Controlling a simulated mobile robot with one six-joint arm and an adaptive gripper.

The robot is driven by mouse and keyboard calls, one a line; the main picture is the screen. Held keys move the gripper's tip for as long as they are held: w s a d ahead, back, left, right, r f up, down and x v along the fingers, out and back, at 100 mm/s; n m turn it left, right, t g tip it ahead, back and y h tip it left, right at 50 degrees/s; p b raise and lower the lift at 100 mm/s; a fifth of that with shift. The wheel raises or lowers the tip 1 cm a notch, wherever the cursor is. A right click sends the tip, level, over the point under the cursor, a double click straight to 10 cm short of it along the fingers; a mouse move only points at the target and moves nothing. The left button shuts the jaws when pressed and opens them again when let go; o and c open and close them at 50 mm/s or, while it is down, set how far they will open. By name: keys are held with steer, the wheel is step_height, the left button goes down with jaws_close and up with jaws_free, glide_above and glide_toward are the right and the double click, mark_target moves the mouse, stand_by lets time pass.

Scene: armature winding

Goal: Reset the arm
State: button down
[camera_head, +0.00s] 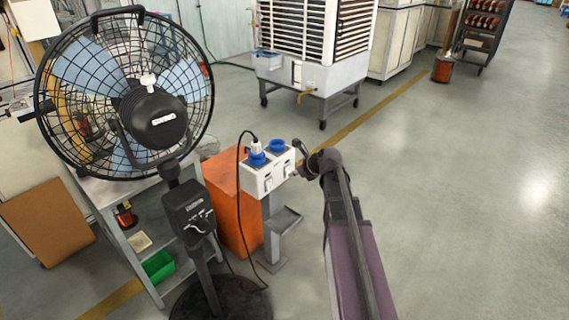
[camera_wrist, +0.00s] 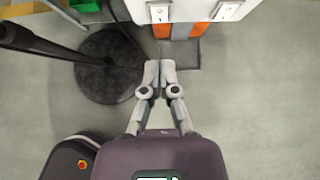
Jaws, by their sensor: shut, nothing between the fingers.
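My arm reaches up from the bottom of the head view, and my gripper (camera_head: 300,172) is at its far end, close to the right side of a white socket box (camera_head: 268,180). In the wrist view my gripper (camera_wrist: 160,66) is shut, with its fingertips together and nothing between them. The fingertips are just below the box's front edge in that picture, where two white switches (camera_wrist: 159,13) show. I cannot tell from these views whether the fingers touch the box.
A large black fan (camera_head: 150,110) stands left of the box. A black cable runs from a plug (camera_head: 255,146) in the box's left blue socket. An orange cabinet (camera_head: 225,205) stands behind the post. A white cooler (camera_head: 310,75) is farther back. The floor at right is clear.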

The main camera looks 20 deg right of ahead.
steer(key=s+a+f+n+g+h, duration=0.3)
steer(key=s+a+n+g, duration=0.15)
steer(key=s+n, duration=0.85)
steer(key=s+a+f+n+g+h, duration=0.3)
steer(key=s+a+n, duration=0.45)
steer(key=n, duration=0.95)
step_height(320, 180, up, 20)
steer(key=s+d+y+p, duration=0.1)
steer(key=p, duration=1.8)
steer(key=shift+s+d+f, duration=0.15)
steer(key=shift+f, duration=0.1)
